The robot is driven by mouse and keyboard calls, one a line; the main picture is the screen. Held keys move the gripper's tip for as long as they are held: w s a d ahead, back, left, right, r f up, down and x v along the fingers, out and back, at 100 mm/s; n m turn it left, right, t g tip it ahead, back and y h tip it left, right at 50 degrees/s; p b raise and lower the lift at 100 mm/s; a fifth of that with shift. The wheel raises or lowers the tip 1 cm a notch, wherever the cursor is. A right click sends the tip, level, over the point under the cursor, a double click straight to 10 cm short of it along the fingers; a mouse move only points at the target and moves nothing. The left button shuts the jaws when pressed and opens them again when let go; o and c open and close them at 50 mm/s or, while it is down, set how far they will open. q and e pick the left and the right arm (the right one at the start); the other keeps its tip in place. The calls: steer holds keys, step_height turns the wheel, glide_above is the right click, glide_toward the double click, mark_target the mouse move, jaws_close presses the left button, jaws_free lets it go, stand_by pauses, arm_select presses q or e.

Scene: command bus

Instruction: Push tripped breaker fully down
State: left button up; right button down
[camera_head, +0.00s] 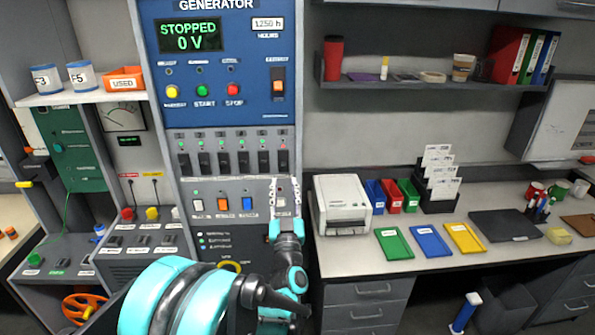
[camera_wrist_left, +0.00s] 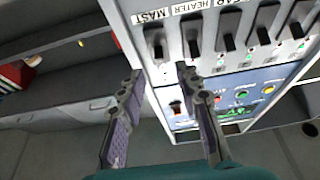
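A row of black breaker levers (camera_head: 224,162) runs across the grey panel under the blue generator panel. The rightmost breaker (camera_head: 283,161) has a reddish mark at its top. In the left wrist view, which is upside down, the end breaker (camera_wrist_left: 156,45) is labelled MAST, beside one labelled HEATER (camera_wrist_left: 192,42). My left gripper (camera_head: 285,187) is just below the rightmost breaker, fingers pointing up. In the left wrist view my left gripper (camera_wrist_left: 158,78) is open and empty, its fingertips apart on either side of the line to the MAST lever. I cannot tell whether they touch the panel.
Coloured rocker switches (camera_head: 223,204) sit below the breakers, left of my gripper. The generator display (camera_head: 188,36) reads STOPPED, 0 V. A white printer (camera_head: 342,204) stands close on the right on a worktop with coloured trays (camera_head: 428,241). A shelf (camera_head: 430,87) hangs above.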

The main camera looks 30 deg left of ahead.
mark_target(284, 166)
arm_select(q)
steer(key=x, duration=0.6)
steer(key=shift+w+a, duration=0.15)
steer(key=shift+w, duration=0.15)
steer(key=shift+c, duration=0.3)
jaws_close()
